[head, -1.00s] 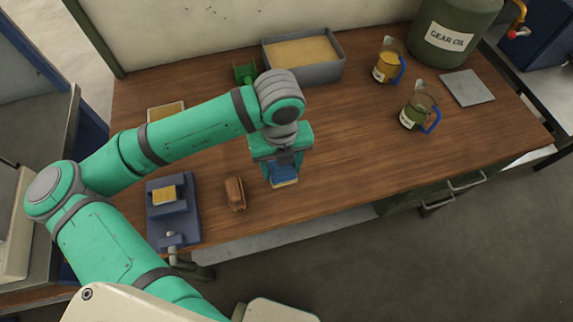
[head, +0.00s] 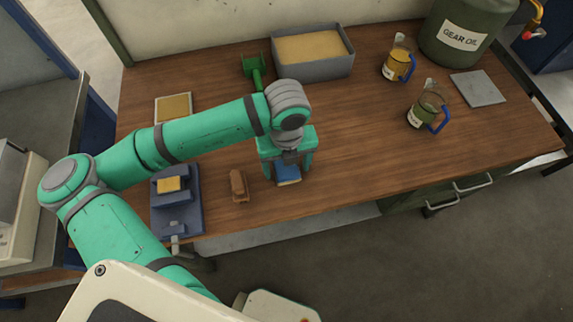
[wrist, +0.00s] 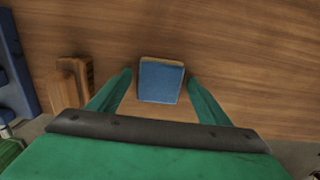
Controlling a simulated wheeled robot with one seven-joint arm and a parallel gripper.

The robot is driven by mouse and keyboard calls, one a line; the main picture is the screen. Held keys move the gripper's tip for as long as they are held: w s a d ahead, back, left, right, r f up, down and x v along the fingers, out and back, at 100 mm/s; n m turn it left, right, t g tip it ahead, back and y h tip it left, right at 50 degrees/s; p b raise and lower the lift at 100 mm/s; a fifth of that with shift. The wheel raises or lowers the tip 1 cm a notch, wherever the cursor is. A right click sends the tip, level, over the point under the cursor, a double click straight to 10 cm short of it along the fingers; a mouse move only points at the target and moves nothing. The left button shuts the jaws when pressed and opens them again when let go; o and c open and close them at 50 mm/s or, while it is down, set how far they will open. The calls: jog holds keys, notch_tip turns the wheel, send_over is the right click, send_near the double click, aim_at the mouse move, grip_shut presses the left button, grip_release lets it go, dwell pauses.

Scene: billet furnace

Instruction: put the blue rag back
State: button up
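The blue rag (head: 288,174), a small folded square, lies near the front edge of the wooden bench. In the wrist view the blue rag (wrist: 161,82) shows a thin tan strip along its far edge. My gripper (head: 287,172) points down over it, one finger on each side. In the wrist view my gripper (wrist: 160,78) is open, with narrow gaps between its fingers and the rag's sides. The far ends of the fingers are close to the bench top.
A brown wooden brush (head: 239,186) lies left of the rag, beside a blue vise-like fixture (head: 190,215). A grey bin (head: 312,66), a green scoop (head: 257,72), a shallow tan tray (head: 173,107), two jugs (head: 400,62) (head: 428,108) and a grey plate (head: 478,88) stand farther off. The bench middle is clear.

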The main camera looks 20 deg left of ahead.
aim_at(287, 168)
notch_tip(287, 168, up, 12)
jog(key=shift+r, duration=0.2)
dwell(0.4)
dwell(0.5)
jog(key=shift+w, duration=0.15)
